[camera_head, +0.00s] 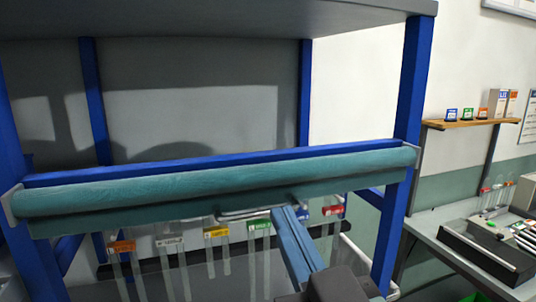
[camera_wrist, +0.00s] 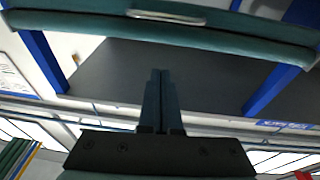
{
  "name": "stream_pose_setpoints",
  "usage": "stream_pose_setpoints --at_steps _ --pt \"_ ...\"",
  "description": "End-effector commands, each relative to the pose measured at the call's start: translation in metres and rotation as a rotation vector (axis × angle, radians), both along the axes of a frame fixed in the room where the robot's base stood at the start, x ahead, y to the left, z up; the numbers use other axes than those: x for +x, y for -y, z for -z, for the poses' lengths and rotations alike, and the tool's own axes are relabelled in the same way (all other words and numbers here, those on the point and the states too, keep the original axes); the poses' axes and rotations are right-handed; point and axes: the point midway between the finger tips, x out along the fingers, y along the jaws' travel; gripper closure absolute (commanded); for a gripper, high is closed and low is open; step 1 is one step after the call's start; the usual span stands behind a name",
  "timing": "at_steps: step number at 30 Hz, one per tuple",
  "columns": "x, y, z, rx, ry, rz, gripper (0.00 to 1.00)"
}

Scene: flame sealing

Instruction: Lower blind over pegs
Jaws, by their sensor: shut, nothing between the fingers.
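The blind (camera_head: 210,183) is a teal roll across the blue frame, with a short flat strip hanging below it. A pale metal handle (camera_head: 243,212) sits at the strip's lower edge. The blind (camera_wrist: 240,42) and the handle (camera_wrist: 165,17) also show at the top of the wrist view. My gripper (camera_head: 284,210) is shut and empty; its fingertips overlap the handle's right end in the head view. In the wrist view the fingertips (camera_wrist: 160,72) appear apart from the handle. Below the blind hang clear tubes with coloured labels, such as a yellow label (camera_head: 216,232). Pegs cannot be made out.
Blue posts (camera_head: 400,125) stand at both sides of the frame, under a grey top shelf (camera_head: 200,18). At the right are a wooden wall shelf (camera_head: 465,124) with small boxes and a bench with a black tray (camera_head: 487,252).

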Motion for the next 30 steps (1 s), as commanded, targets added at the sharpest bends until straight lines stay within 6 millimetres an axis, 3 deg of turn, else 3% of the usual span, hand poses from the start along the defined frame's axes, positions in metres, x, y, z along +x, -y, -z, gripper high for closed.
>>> stream_pose_setpoints --at_steps 1,10,14,25,30 --pt "-0.001 0.002 -0.009 -0.001 -0.028 -0.014 1.0" --pt "0.0 -0.002 -0.003 -0.009 -0.077 -0.067 1.0" --pt "0.017 -0.008 -0.007 -0.007 -0.078 -0.068 1.0" --pt "0.089 -0.032 -0.019 -0.008 -0.077 -0.067 1.0" --pt "0.084 -0.029 0.007 -0.006 -0.081 -0.062 1.0"
